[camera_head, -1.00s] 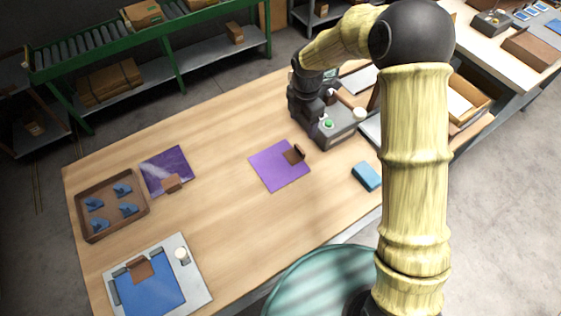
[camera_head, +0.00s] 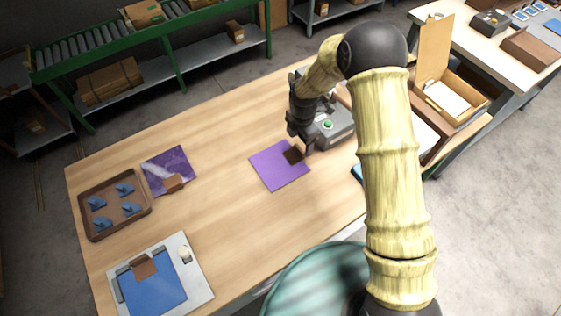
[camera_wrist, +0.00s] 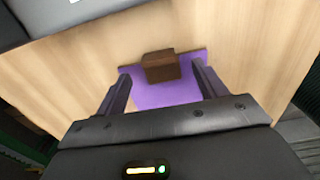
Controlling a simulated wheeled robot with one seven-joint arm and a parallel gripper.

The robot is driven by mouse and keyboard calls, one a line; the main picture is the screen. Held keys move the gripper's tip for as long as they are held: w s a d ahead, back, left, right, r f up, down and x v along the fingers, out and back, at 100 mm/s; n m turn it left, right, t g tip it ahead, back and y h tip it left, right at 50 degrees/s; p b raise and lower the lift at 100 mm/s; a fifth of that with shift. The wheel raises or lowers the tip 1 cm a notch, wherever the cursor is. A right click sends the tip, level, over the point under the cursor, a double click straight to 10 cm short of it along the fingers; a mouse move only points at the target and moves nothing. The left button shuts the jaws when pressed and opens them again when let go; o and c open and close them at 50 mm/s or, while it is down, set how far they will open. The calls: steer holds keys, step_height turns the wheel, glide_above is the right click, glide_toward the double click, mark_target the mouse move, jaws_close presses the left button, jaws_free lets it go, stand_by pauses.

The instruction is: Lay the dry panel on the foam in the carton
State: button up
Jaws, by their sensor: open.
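A flat matte purple panel (camera_head: 279,172) with a brown block (camera_head: 293,154) at its far edge lies on the middle of the table. A second purple panel (camera_head: 165,165), with pale glossy streaks and its own brown block (camera_head: 174,183), lies at the left. My gripper (camera_head: 305,150) is just above the middle panel's block. In the wrist view my gripper (camera_wrist: 161,75) is open, with the block (camera_wrist: 160,66) showing between and beyond its fingers and the purple panel (camera_wrist: 165,95) beneath. The open carton (camera_head: 468,112) with white foam (camera_head: 447,99) stands at the right.
A grey device with a green button (camera_head: 328,125) stands right behind my gripper. A brown tray (camera_head: 84,218) with several blue pieces and a grey fixture (camera_head: 198,277) with a blue panel (camera_head: 153,290) are at the left. A teal thing (camera_head: 358,172) is partly hidden by my arm.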

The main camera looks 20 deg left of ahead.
mark_target(298, 148)
step_height(298, 148, down, 4)
steer(key=shift+a+f+p, duration=0.1)
steer(key=shift+a+p, duration=0.05)
steer(key=shift+p, duration=0.4)
steer(key=c, duration=1.2)
step_height(298, 148, up, 10)
steer(key=shift+r+b, duration=0.1)
steer(key=shift+b, duration=0.9)
